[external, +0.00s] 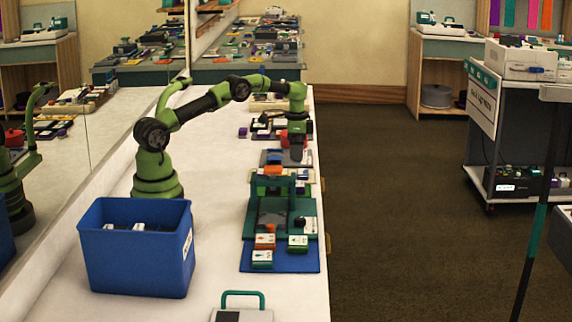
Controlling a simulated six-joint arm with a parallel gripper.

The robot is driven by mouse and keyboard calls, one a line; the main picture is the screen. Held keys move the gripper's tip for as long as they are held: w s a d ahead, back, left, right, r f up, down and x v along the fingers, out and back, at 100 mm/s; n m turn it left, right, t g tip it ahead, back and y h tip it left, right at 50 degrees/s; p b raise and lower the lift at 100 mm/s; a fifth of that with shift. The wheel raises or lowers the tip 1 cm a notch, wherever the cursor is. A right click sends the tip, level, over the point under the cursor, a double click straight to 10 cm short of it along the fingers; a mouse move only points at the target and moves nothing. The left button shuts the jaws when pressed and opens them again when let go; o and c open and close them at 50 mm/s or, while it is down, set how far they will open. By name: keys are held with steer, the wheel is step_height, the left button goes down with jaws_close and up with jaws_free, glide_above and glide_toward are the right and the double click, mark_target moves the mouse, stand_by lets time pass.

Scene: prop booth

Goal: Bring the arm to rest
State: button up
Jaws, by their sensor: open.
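My green and black arm reaches from its base on the white bench out over the row of items. My gripper (297,150) points down at the arm's end, above the far part of the row. It is open, and I see nothing held in it. The picture is too small to tell whether the fingers touch anything below.
A blue bin (136,270) with white and dark items inside stands at the front left. A teal frame (258,207) stands on the bench, with several small boxes on a blue mat (290,266) before it. A mirror lines the left side. Open floor lies right.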

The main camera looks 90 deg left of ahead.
steer(key=s+d+r+m+t+y, duration=0.1)
steer(key=s+d+r, duration=0.1)
steer(key=d+r, duration=0.65)
steer(key=s+d+r+m+t+y, duration=0.1)
steer(key=s+d+r+t, duration=0.1)
steer(key=d+r, duration=0.65)
steer(key=s+d+r+m+t, duration=0.1)
steer(key=s+d+t, duration=0.1)
steer(key=s, duration=0.6)
steer(key=s+d+r+m+t, duration=0.1)
steer(key=s+d+t, duration=0.1)
steer(key=s+d, duration=0.3)
steer(key=s, duration=0.4)
steer(key=shift+d+r, duration=0.15)
steer(key=shift+d, duration=0.15)
steer(key=shift+s, duration=0.1)
